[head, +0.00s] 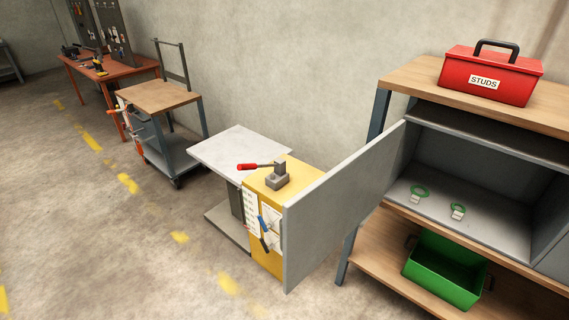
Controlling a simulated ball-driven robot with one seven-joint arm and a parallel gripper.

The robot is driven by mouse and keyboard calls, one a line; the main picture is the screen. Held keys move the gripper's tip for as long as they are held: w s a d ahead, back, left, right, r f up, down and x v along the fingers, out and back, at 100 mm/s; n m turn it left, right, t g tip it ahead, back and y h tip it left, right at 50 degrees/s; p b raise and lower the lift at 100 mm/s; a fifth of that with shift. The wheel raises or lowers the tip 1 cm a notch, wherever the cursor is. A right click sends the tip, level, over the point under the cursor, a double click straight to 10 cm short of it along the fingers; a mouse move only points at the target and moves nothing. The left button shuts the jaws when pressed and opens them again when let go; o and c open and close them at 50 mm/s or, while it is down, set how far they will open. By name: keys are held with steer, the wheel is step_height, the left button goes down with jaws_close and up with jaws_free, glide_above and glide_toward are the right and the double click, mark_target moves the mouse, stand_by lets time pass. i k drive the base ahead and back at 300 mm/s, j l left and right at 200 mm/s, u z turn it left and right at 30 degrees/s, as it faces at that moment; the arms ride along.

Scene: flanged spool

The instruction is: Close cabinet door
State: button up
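The cabinet (476,235) is a grey box set into a wood-and-metal workbench at the right of the head view. Its grey door (345,207) stands wide open, swung out to the left and towards me. The compartment is exposed, and two small green ring-shaped items with pale tags (420,192) (458,210) lie on its floor. I see no handle on the visible face of the door. My gripper is not in the head view.
A red toolbox marked STUDS (491,75) stands on the bench top (410,75). A green bin (443,268) sits on the lower shelf. A yellow cabinet (262,225) stands close behind the open door. The floor at left and front (110,240) is clear.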

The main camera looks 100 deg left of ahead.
mark_target(314, 222)
steer(key=j+u, duration=0.1)
steer(key=u, duration=1.85)
